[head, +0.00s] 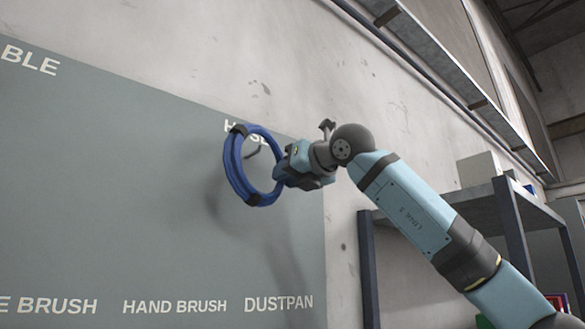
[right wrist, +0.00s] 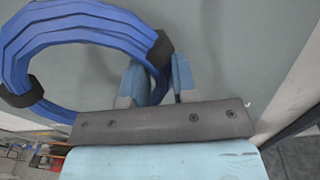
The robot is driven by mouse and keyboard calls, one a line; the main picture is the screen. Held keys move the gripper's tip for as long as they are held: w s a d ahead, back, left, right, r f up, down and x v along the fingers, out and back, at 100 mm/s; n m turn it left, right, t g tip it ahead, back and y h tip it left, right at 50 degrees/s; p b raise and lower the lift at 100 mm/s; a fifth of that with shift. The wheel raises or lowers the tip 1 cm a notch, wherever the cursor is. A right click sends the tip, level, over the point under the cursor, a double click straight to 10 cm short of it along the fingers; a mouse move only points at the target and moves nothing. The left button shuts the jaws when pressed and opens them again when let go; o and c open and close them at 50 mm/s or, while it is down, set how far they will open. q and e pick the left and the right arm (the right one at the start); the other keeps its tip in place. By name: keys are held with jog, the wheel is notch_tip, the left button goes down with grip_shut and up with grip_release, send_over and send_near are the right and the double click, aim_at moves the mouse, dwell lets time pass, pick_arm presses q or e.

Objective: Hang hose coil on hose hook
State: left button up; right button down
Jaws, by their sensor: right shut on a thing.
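The blue hose coil (head: 232,168) is a ring with black bands, held upright close in front of the grey tool board. My right gripper (head: 281,175) is shut on the coil's right side. In the right wrist view the coil (right wrist: 75,22) passes between the two fingers of the right gripper (right wrist: 158,82). A small dark curved piece, which looks like the hose hook (head: 252,151), shows through the ring's opening under the partly covered "HOSE" label. I cannot tell whether the coil touches it. My left gripper is out of view.
A shelf rack (head: 508,215) with a white box (head: 478,168) stands at the right. A pipe and ledge run along the upper wall.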

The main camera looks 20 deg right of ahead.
aim_at(275, 185)
jog(key=shift+p+x, duration=0.45)
jog(key=shift+x, duration=0.3)
jog(key=shift+w+a+p, duration=0.2)
jog(key=shift+w+p, duration=0.25)
jog(key=shift+w, duration=0.25)
pick_arm(q)
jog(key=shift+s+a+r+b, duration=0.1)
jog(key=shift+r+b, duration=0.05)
jog(key=shift+b, duration=0.2)
pick_arm(e)
jog(key=shift+w+a+f, duration=0.25)
jog(key=shift+w+f, duration=0.25)
jog(key=shift+w, duration=0.05)
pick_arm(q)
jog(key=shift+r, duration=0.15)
pick_arm(e)
jog(key=c, duration=0.8)
grip_release()
jog(key=shift+w, duration=0.1)
jog(key=shift+d+f, duration=0.1)
jog(key=shift+f, duration=0.05)
